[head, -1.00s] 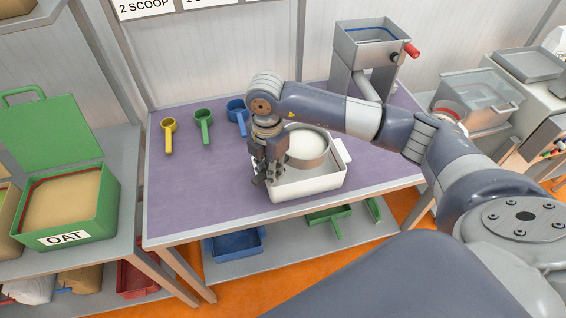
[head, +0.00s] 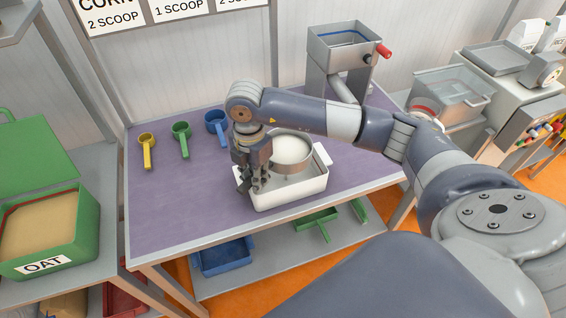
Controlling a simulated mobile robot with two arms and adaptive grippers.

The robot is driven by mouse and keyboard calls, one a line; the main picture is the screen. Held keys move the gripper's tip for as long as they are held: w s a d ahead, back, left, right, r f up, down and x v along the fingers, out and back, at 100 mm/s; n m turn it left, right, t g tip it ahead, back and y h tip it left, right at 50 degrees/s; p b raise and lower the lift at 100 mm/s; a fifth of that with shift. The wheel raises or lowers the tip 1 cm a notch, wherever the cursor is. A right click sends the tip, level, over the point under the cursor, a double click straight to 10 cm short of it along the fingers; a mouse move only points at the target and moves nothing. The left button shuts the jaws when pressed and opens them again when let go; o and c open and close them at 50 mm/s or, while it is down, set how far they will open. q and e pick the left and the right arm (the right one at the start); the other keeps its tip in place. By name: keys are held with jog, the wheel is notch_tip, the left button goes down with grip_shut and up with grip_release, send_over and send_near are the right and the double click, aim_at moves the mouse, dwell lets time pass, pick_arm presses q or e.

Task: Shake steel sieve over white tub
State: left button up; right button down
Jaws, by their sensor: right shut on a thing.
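The steel sieve (head: 291,154) is a round metal ring with white material in it, at the middle of the head view. It is over the white tub (head: 290,195), a rectangular tub on the purple table top. My right gripper (head: 252,182) points down at the left side of the sieve and is shut on it; the fingers hide the grasped part. Whether the sieve touches the tub's rim I cannot tell. My left gripper is not in view.
Yellow (head: 147,150), green (head: 181,139) and blue (head: 216,126) scoops lie on the purple table (head: 185,205) to the left. A steel hopper machine (head: 345,55) with a red handle stands behind. A green OAT bin (head: 60,235) is at left. The table's left front is clear.

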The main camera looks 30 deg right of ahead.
jog(key=shift+s+d, duration=0.1)
jog(key=shift+d, duration=0.25)
jog(key=shift+b, duration=0.3)
jog(key=a, duration=0.3)
jog(key=shift+w+b, duration=0.35)
jog(key=shift+w, duration=0.05)
dwell(1.1)
jog(key=shift+r, duration=0.15)
